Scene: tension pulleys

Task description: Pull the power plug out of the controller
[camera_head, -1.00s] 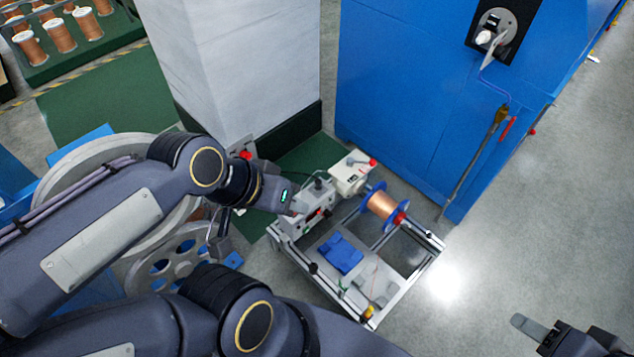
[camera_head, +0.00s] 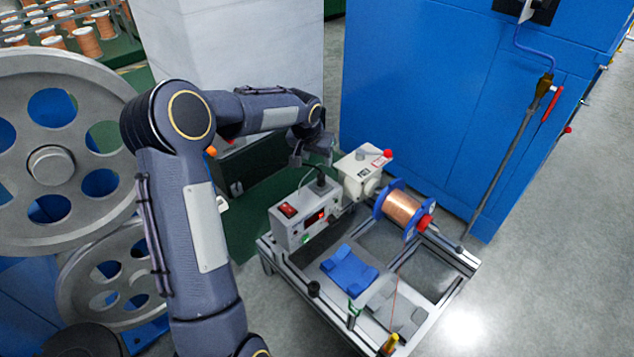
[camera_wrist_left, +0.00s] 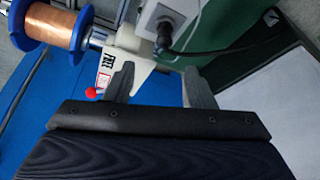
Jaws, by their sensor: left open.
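The controller (camera_head: 302,218) is a pale box with a red switch and a lit red display, on the frame of a small stand. The black power plug (camera_head: 320,184) stands in its top, with a cable leading away. In the left wrist view, the plug (camera_wrist_left: 164,36) sits at the pale controller (camera_wrist_left: 170,12), its cable running right. My left gripper (camera_head: 309,153) is behind and above the controller, apart from the plug. In the left wrist view, its two fingers (camera_wrist_left: 158,78) are open with nothing between them. My right gripper is out of view.
A white unit with a red knob (camera_head: 362,172) and a copper wire spool (camera_head: 402,210) stand right of the controller. A blue part (camera_head: 349,268) lies on the stand. A white pillar (camera_head: 255,60) and blue cabinet (camera_head: 430,100) rise behind. Large grey wheels (camera_head: 50,165) are left.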

